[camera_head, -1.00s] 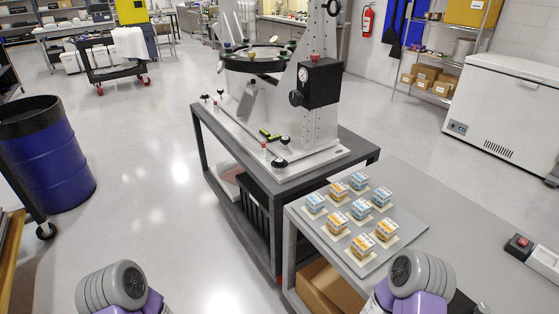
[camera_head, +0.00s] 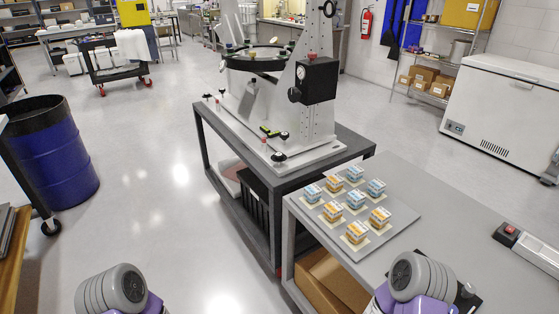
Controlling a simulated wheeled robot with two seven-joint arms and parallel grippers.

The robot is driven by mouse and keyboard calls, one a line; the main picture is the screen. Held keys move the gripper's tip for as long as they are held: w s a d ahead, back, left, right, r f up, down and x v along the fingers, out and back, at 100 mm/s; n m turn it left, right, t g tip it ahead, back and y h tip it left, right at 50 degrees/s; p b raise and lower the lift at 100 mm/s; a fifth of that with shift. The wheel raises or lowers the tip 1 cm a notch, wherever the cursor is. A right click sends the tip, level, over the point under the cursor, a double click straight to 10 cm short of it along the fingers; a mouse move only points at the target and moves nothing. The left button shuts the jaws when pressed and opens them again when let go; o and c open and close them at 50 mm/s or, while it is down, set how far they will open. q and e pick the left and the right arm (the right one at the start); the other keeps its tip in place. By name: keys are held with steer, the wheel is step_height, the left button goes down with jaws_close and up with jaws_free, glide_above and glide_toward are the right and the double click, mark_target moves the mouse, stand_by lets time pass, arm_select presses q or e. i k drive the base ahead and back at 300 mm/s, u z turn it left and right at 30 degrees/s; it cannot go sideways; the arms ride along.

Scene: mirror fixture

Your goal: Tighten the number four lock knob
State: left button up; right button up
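The mirror fixture (camera_head: 313,125) stands on a dark grey cart, with a pale plate-like frame and a round dark ring (camera_head: 257,58) at its upper part. Small coloured knobs sit around the ring, and a red-topped knob (camera_head: 312,56) stands on the black box (camera_head: 318,80) at its right. Black knobs (camera_head: 279,157) are on the base plate near its front edge. No numbers are readable, so I cannot tell which is number four. Only grey and purple parts of my two arms show at the bottom edge. Neither gripper is in view, and nothing of mine is near the fixture.
A grey table (camera_head: 452,205) at the right front holds a tray (camera_head: 375,245) with several small blue and orange boxes. A blue barrel (camera_head: 52,150) stands at left and a white freezer (camera_head: 500,105) at right. Open floor (camera_head: 150,200) lies left of the cart.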

mark_target(278, 157)
steer(key=z, duration=1.55)
steer(key=k, duration=0.1)
steer(key=u, duration=2.5)
steer(key=i, duration=0.75)
steer(key=z, duration=0.1)
